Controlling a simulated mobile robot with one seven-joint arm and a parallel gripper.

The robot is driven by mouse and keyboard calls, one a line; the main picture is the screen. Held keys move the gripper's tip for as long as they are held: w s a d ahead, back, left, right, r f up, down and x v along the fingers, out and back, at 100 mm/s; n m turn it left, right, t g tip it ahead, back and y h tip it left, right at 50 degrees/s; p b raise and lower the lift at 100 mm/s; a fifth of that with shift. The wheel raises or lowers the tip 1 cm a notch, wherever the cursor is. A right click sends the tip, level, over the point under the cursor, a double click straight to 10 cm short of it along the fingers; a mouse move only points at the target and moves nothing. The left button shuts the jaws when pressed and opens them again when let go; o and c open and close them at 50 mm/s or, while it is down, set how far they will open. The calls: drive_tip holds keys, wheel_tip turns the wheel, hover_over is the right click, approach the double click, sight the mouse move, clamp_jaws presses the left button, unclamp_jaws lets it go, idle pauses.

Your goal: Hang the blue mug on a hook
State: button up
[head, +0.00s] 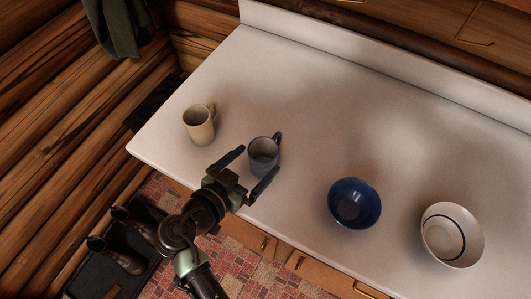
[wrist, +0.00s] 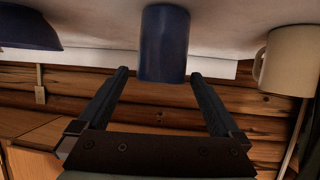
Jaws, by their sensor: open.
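The blue mug (head: 264,153) stands upright on the white counter near its front edge, its handle pointing to the back right in the head view. My gripper (head: 258,160) is open, with its fingers pointing at the mug from the front edge. In the wrist view, which looks upside down, the blue mug (wrist: 165,45) appears between and just beyond the open fingertips (wrist: 159,73). I cannot tell whether either finger touches it. No hook can be made out in either view.
A beige mug (head: 199,124) stands to the left of the blue mug. A dark blue bowl (head: 354,204) and a white bowl (head: 452,235) sit to the right. The counter (head: 330,110) behind is clear. A log wall (head: 60,110) is at left, with boots (head: 122,258) on the floor.

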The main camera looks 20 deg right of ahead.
sight(271, 146)
drive_tip(key=shift+p+x, duration=0.9)
drive_tip(key=shift+x, duration=1.95)
drive_tip(key=shift+w+a, duration=0.1)
drive_tip(key=shift+a, duration=0.05)
drive_tip(key=shift+c, duration=0.3)
drive_tip(key=c, duration=1.5)
